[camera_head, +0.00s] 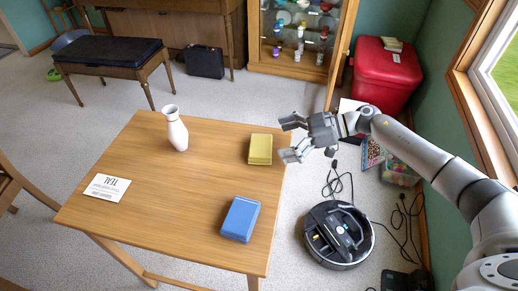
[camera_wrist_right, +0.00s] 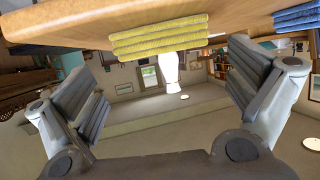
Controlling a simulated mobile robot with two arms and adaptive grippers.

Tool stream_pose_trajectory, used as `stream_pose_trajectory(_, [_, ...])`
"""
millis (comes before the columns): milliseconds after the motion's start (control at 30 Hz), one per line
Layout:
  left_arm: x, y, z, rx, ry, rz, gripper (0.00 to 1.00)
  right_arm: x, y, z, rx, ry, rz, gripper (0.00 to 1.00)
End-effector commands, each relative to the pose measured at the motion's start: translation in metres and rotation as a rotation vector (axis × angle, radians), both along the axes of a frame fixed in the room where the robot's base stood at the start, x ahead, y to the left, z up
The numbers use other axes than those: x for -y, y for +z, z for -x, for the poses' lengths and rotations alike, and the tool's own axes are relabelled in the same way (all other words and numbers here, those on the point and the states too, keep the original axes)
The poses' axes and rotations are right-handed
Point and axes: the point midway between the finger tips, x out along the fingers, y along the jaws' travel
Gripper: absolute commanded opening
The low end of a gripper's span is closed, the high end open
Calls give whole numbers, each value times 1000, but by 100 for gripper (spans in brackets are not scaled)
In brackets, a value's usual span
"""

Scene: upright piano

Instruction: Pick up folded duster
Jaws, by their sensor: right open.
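A yellow folded duster (camera_head: 260,149) lies flat near the right edge of the wooden table (camera_head: 140,185). The duster shows its stacked layers in the right wrist view (camera_wrist_right: 160,37), where the scene appears upside down. My right gripper (camera_head: 288,138) is open and empty just right of the duster, at the table's right edge, with its fingers pointing toward the duster. In the right wrist view its two fingers (camera_wrist_right: 168,90) stand wide apart, with the duster above the gap between them. It is not touching the duster. My left gripper is not in view.
A blue folded cloth (camera_head: 240,219) lies on the table nearer the front. A white vase (camera_head: 176,130) stands farther back, and a printed card (camera_head: 107,188) lies at the left. A robot vacuum (camera_head: 338,235) and cables are on the floor to the right. The table's middle is clear.

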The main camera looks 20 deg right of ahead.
Motion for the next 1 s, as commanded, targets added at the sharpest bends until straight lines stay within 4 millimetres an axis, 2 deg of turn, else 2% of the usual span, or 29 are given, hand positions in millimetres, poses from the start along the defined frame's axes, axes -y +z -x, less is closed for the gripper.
stream_pose_trajectory(167, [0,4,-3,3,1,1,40,-15,-6,-4,1,0,-3,100])
stream_pose_trajectory(400, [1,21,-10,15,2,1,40,-45,-19,-13,1,0,-2,100])
stream_pose_trajectory(700, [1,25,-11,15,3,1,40,-50,-21,-15,1,-1,-1,100])
stream_pose_trajectory(767, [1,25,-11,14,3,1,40,-50,-21,-15,1,-2,-1,95])
stream_pose_trajectory(1000, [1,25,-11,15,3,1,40,-49,-21,-15,1,-2,-1,65])
